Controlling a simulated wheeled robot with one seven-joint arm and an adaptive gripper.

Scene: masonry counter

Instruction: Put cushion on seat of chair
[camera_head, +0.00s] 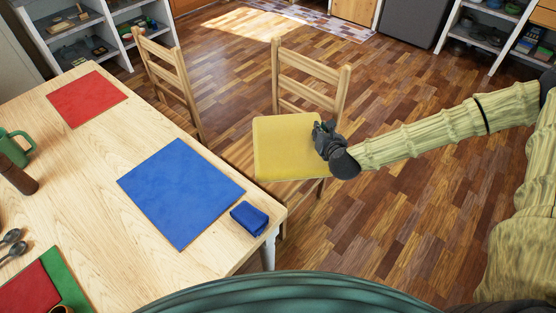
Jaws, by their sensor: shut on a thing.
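The yellow square cushion (285,148) is over the seat of the nearer wooden chair (312,79), with the chair's slatted back behind it. My gripper (322,140) is shut on the cushion's right edge. The cushion covers most of the seat (297,189); only a strip of the seat shows below its near edge. I cannot tell whether the cushion touches the seat or hangs just above it.
A wooden table (98,193) stands left of the chair, with a blue mat (180,193), a red mat (87,99) and a folded blue cloth (249,218). A second chair (170,74) stands farther left. Shelves (100,30) line the back. The floor on the right is clear.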

